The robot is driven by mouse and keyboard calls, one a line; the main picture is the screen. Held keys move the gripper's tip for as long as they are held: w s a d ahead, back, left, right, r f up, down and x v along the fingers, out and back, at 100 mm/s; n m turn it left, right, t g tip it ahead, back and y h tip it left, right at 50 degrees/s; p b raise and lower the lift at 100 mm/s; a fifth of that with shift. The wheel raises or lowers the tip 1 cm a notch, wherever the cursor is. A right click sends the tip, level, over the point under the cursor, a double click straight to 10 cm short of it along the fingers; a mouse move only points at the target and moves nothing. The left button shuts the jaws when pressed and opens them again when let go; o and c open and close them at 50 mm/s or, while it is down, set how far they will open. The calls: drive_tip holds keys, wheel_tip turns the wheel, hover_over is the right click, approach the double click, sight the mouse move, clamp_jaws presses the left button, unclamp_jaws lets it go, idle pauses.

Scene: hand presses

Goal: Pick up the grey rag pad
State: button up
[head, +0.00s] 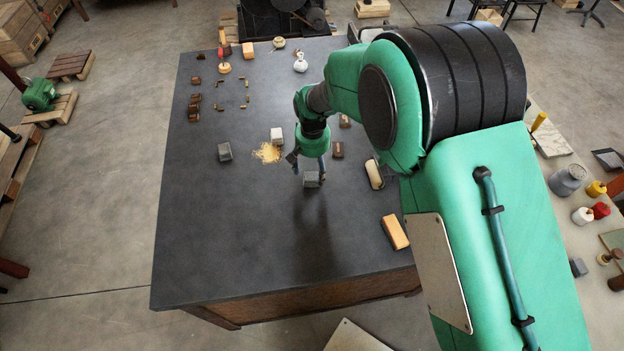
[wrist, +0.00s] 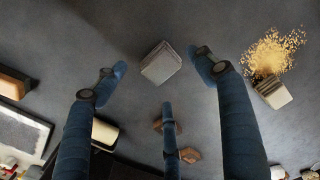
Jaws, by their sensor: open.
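A small grey block-like pad (head: 311,180), which I take for the grey rag pad, lies on the dark table top. In the wrist view the pad (wrist: 161,63) looks layered and sits turned at an angle. My gripper (head: 308,168) is just above and behind it, pointing down. In the wrist view my gripper (wrist: 160,72) is open, with blue fingers left and right of the pad and a third finger below it. The fingers look apart from the pad, and nothing is held. A second grey block (head: 224,152) lies further left.
Yellow shavings (head: 267,153) and a pale block (head: 277,135) lie to the left of my gripper. A brown block (head: 337,149), a cream roller (head: 374,174) and an orange block (head: 395,232) lie to the right. The table's front left is clear.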

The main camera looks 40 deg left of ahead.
sight(312, 176)
drive_tip(key=shift+f, duration=2.6)
drive_tip(key=c, duration=1.3)
